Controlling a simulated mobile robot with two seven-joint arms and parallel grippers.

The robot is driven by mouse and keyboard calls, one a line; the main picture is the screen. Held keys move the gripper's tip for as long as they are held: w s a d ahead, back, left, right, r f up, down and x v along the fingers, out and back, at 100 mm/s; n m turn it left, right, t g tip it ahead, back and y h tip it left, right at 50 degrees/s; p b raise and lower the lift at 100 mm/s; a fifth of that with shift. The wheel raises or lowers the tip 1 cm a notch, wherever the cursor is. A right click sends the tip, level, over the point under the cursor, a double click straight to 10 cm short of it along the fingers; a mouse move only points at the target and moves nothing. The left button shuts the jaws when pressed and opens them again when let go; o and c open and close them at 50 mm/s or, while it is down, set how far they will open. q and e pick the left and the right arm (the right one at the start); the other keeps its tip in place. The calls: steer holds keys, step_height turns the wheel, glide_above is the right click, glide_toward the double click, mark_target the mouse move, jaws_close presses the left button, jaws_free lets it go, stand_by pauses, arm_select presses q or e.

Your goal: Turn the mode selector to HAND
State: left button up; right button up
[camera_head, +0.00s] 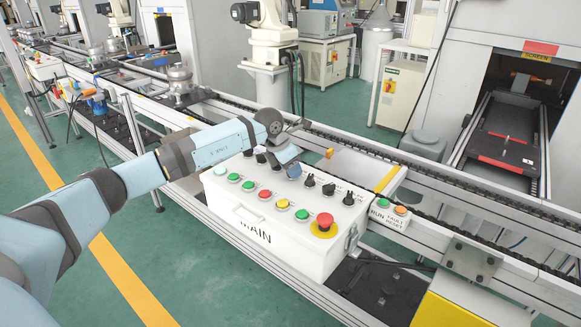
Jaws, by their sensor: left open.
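The white control box marked MAIN (222,222) stands on the near side of the conveyor line. Black selector knobs (329,189) line the back of its sloped top; their labels are too small to read, so I cannot tell which one is the mode selector. My left gripper (287,162) reaches in from the left and hangs over the middle of this back row. It is open and covers part of the row; I cannot tell whether it touches a knob. My right gripper is not in view.
Coloured push buttons (265,194) line the front of the box top. A red emergency stop (324,220) sits at its right end. A small FAULT RESET box (390,212) stands to the right. Conveyor rails (450,200) run behind.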

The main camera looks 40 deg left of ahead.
arm_select(q)
steer(key=shift+c, duration=0.4)
jaws_close()
